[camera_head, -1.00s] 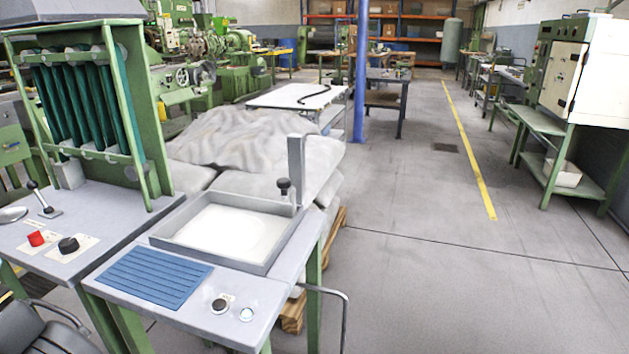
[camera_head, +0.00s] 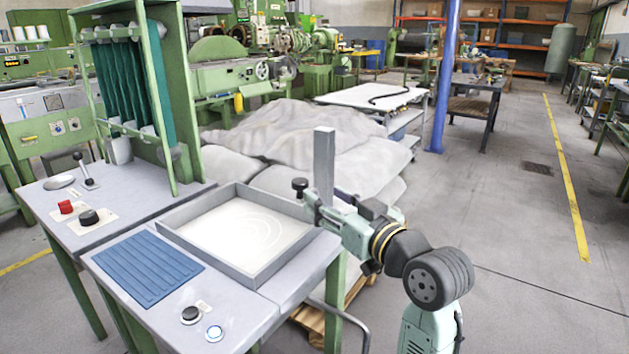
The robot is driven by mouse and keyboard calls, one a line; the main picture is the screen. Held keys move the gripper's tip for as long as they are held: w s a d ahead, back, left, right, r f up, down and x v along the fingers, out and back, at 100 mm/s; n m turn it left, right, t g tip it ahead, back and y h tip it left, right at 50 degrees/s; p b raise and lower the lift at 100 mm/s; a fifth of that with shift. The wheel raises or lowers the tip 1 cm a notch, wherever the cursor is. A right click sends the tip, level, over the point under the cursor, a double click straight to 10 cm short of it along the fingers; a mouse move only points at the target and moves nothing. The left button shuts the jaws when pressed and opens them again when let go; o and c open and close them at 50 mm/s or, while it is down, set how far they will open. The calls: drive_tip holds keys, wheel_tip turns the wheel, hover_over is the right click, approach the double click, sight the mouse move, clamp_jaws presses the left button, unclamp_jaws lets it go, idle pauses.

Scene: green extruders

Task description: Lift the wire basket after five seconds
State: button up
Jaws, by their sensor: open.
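No wire basket can be made out in view. A shallow grey tray (camera_head: 183,262) sits on the green-legged bench; it holds something white with faint rings on its surface, and whether anything lies under it cannot be told. A grey upright post (camera_head: 324,158) stands at the tray's right back corner, with a black knob (camera_head: 300,187) beside it. My gripper (camera_head: 311,206) is open, its fingertips just below and right of the knob near the post. Whether it touches either is too small to tell.
A blue ribbed mat (camera_head: 150,269), a black button (camera_head: 190,315) and a lit round button (camera_head: 214,333) are on the bench front. A rack with green strips (camera_head: 121,80) rises on the left bench. Grey sacks (camera_head: 365,178) are piled behind. Floor to the right is clear.

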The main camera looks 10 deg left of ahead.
sight(304, 183)
drive_tip(key=p+x, duration=0.1)
drive_tip(key=x, duration=0.9)
drive_tip(key=shift+s+a+p, duration=0.1)
drive_tip(key=shift+p, duration=0.3)
drive_tip(key=shift+c, duration=0.4)
clamp_jaws()
